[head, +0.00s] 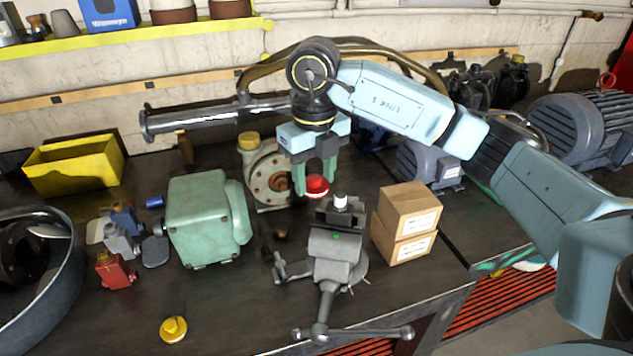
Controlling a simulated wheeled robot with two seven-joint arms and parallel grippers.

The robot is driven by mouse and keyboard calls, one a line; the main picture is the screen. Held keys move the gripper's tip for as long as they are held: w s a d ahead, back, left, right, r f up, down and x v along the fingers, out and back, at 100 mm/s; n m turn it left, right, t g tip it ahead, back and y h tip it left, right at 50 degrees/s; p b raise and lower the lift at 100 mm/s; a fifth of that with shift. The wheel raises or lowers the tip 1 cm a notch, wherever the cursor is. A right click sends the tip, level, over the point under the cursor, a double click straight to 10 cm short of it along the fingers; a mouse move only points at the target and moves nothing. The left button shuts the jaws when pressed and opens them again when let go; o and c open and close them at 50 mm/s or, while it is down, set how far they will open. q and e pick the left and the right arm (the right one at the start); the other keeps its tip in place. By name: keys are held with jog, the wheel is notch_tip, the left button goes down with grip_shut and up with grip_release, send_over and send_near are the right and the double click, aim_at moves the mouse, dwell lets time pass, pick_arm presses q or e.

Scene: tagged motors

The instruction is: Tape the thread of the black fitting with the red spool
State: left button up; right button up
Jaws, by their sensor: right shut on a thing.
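My right gripper (315,178) points down with its green fingers on either side of the red spool (317,186). It is shut on the spool and holds it just behind and to the left of the vise (335,245). A short pale cylinder (340,201) stands upright from the vise jaws, with a dark part around its foot. I cannot tell clearly if this is the black fitting and its thread. The red spool and the pale cylinder look apart. A small dark brown piece (281,235) lies on the bench left of the vise. My left gripper is out of view.
A green motor housing (200,222) and a round flanged pump (266,178) stand left of the vise. Two stacked cardboard boxes (405,222) stand close on its right. A yellow spool (173,329) lies at the front left. The bench is clear between it and the vise handle.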

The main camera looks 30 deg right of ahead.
jog(key=shift+r+p, duration=1.25)
jog(key=shift+r, duration=1.05)
